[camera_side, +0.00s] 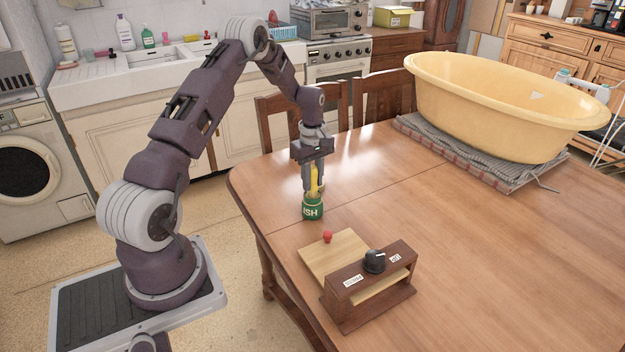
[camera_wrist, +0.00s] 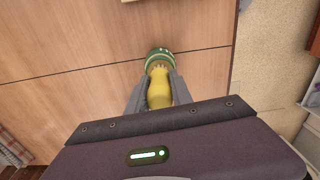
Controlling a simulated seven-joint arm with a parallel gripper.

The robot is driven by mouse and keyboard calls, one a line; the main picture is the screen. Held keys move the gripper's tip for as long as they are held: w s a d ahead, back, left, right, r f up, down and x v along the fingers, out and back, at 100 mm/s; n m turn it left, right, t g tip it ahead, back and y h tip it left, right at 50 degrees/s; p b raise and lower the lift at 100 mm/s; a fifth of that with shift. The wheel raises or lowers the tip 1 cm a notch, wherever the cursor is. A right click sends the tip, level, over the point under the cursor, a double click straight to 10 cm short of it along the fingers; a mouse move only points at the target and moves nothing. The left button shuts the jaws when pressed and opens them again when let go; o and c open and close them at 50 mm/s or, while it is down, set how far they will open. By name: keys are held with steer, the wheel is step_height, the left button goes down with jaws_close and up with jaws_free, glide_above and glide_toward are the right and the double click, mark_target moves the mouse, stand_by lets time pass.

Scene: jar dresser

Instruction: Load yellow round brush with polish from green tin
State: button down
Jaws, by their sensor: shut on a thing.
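The yellow round brush (camera_side: 314,180) is upright in my gripper (camera_side: 313,186), which is shut on its handle. The green tin (camera_side: 312,211), with white lettering ending in "ISH", stands on the wooden table directly below the brush. In the wrist view the yellow brush (camera_wrist: 159,90) lies between the two fingers of my gripper (camera_wrist: 158,85), and the green tin (camera_wrist: 158,55) shows just beyond its end. The lower end of the brush is at the tin's mouth; I cannot tell how deep it reaches. The polish is hidden.
A wooden stand (camera_side: 370,285) with a black knob (camera_side: 375,261) and small labels is near the table's front. A board (camera_side: 340,255) with a red knob (camera_side: 327,237) adjoins it. A large yellow tub (camera_side: 500,105) rests on folded cloth at the back right. The table's middle is clear.

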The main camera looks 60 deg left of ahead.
mark_target(313, 167)
stand_by(0.3)
steer(key=shift+r, duration=3.5)
steer(key=shift+d, duration=0.1)
